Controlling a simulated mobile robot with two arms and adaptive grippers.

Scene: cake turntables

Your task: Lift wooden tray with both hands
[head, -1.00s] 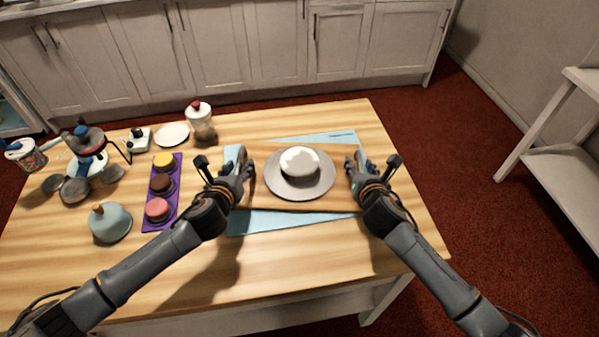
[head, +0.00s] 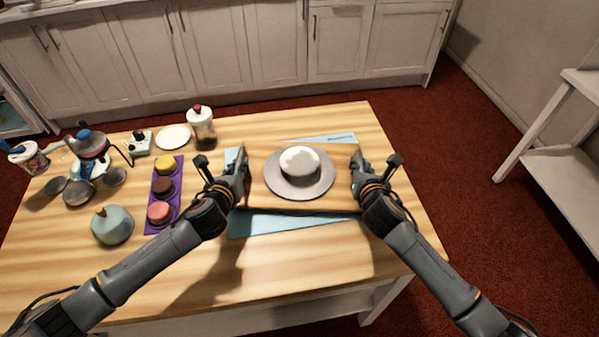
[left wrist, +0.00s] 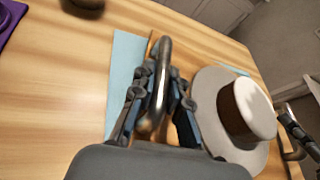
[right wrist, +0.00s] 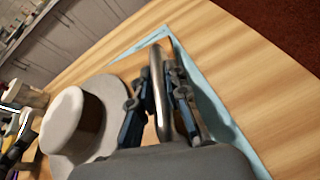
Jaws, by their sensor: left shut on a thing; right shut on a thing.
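The wooden tray (head: 338,200) is held level above a light blue mat (head: 290,222), seemingly a little raised from it. A round grey turntable (head: 299,193) sits on the tray with a white-topped cake (head: 300,160) on it; the cake's side looks brown in the left wrist view (left wrist: 238,108). My left gripper (head: 243,168) is shut on the tray's left metal handle (left wrist: 163,80). My right gripper (head: 356,168) is shut on the tray's right metal handle (right wrist: 157,80). The grippers partly hide both tray ends in the head view.
Left of the tray lies a purple mat (head: 178,170) with several small coloured cakes. The table front (head: 290,270) is clear.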

